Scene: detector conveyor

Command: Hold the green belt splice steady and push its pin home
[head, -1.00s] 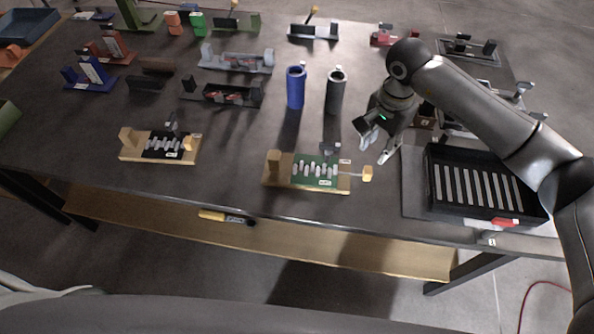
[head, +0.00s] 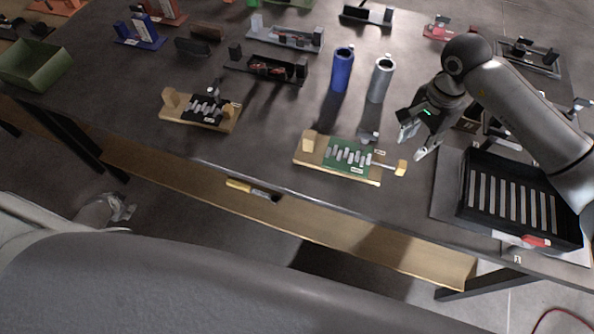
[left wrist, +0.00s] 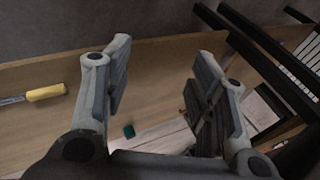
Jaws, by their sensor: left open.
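The green belt splice (head: 347,157) lies on a wooden base near the table's front edge. Light metal segments cross it, and a wooden block stands at its left end. Its pin (head: 385,165) sticks out to the right and ends in a yellow knob (head: 401,168). My right gripper (head: 415,142) is open and empty, just behind and right of the knob, apart from it. My left gripper (head: 119,208) is low at the left, in front of the table and far from the splice. In the left wrist view its fingers (left wrist: 160,88) are wide apart with nothing between them.
A similar black splice on a wooden base (head: 203,109) stands to the left. Blue (head: 342,70) and grey (head: 381,80) cylinders stand behind. A black slotted tray (head: 515,205) is right of my right gripper. A yellow-handled tool (head: 240,186) lies on the shelf under the tabletop.

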